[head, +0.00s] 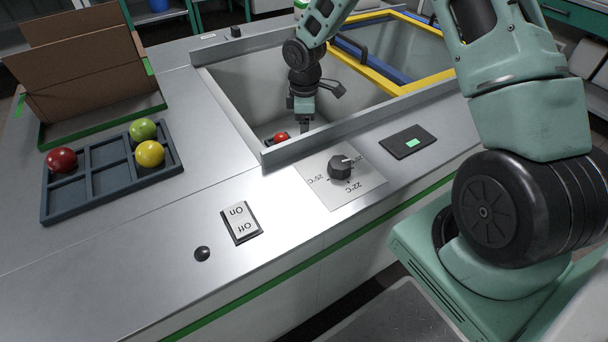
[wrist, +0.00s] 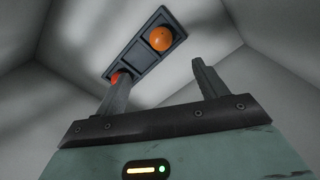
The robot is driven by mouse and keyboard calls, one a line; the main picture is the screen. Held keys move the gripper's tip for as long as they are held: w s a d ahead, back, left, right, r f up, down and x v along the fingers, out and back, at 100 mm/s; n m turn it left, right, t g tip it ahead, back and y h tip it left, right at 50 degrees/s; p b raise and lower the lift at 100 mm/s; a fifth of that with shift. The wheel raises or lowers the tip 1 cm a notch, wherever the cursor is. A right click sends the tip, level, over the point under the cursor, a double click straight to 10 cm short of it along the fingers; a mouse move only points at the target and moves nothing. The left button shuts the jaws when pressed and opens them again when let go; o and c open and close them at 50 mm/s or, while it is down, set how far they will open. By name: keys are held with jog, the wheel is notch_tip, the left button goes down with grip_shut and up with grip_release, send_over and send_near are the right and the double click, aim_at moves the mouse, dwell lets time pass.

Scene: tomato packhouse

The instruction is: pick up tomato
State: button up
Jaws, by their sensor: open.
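In the head view my gripper (head: 304,126) points down inside the grey basin (head: 228,88), beside a red tomato (head: 281,138) in a dark holder at the basin's front. The wrist view shows my gripper (wrist: 158,70) open and empty. Beyond its fingers lies the dark holder (wrist: 146,54) with an orange tomato (wrist: 161,38) in its upper end. A red-orange tomato (wrist: 117,77) at the lower end is largely hidden behind the left finger. Other tomatoes sit in a compartment tray (head: 110,180) on the counter: red (head: 62,159), green (head: 143,130) and yellow (head: 150,153).
The basin's raised front rim (head: 365,120) and the yellow frame (head: 376,83) lie close to my arm. A cardboard box (head: 85,65) stands at the left. A dial (head: 340,166), a switch (head: 240,222) and a black pad (head: 407,142) are on the counter's front.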

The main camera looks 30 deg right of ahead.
notch_tip(320, 180, down, 10)
jog(key=b, duration=0.3)
jog(key=shift+r+b, duration=0.1)
jog(key=shift+b, duration=0.25)
notch_tip(320, 180, down, 5)
jog(key=b, duration=0.3)
jog(key=shift+s, duration=0.1)
jog(key=c, duration=0.8)
